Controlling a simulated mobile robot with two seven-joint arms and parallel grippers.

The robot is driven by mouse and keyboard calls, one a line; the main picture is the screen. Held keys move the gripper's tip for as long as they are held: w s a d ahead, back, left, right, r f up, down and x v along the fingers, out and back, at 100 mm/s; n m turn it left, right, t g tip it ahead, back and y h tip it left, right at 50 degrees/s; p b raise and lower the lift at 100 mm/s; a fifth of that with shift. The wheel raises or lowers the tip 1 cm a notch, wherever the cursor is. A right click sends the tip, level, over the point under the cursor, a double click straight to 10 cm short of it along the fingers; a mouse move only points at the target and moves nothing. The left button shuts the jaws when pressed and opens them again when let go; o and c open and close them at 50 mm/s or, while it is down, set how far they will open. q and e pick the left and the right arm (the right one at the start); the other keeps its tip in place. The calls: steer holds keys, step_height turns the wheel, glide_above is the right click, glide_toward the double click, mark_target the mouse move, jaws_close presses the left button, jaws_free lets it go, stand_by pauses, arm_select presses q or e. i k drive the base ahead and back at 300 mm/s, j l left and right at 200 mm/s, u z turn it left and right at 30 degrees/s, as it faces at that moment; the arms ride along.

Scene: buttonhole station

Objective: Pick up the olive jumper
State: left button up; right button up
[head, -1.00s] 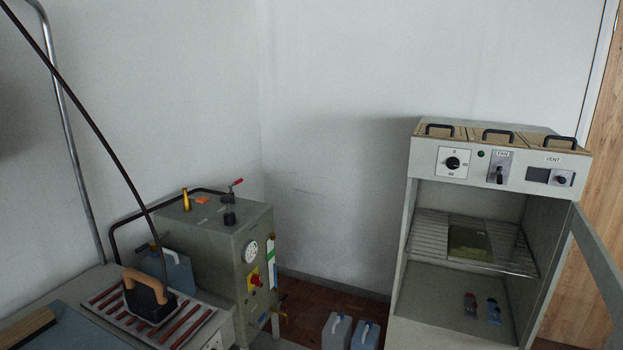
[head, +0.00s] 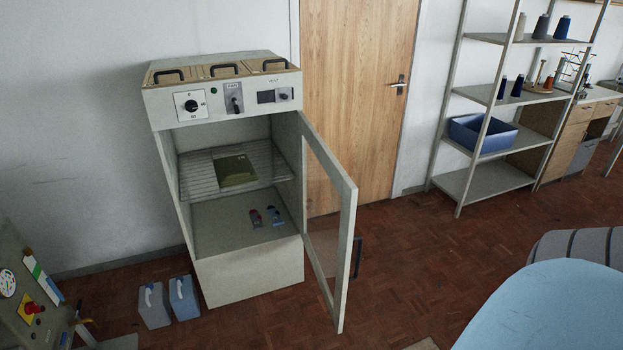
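An olive green folded item (head: 234,170), which looks like the jumper, lies flat on the wire rack (head: 199,178) inside a grey cabinet (head: 248,277). The cabinet's glazed door (head: 328,215) stands open, swung out to the right. Neither of my grippers shows in the head view.
A red and a blue small item (head: 274,214) lie on the cabinet floor below the rack. A shelf unit (head: 490,180) stands right of the wooden door (head: 355,90). Parquet before the cabinet is mostly clear.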

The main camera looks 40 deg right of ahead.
mark_target(231, 171)
steer(key=k+l, duration=0.15)
steer(key=l, duration=0.45)
steer(key=k+l+z, duration=0.1)
steer(key=l, duration=0.5)
steer(key=k+l, duration=0.15)
steer(key=l, duration=0.5)
steer(key=k+l+z, duration=0.15)
steer(key=l, duration=1.1)
steer(key=i+j, duration=0.15)
steer(key=j, duration=0.25)
steer(key=i+j, duration=0.15)
steer(key=j, duration=0.2)
steer(key=i+j, duration=0.15)
steer(key=j, duration=0.25)
steer(key=i+j, duration=0.15)
steer(key=j, duration=0.2)
steer(key=i+j, duration=0.8)
steer(key=j, duration=0.15)
steer(key=l+z, duration=0.05)
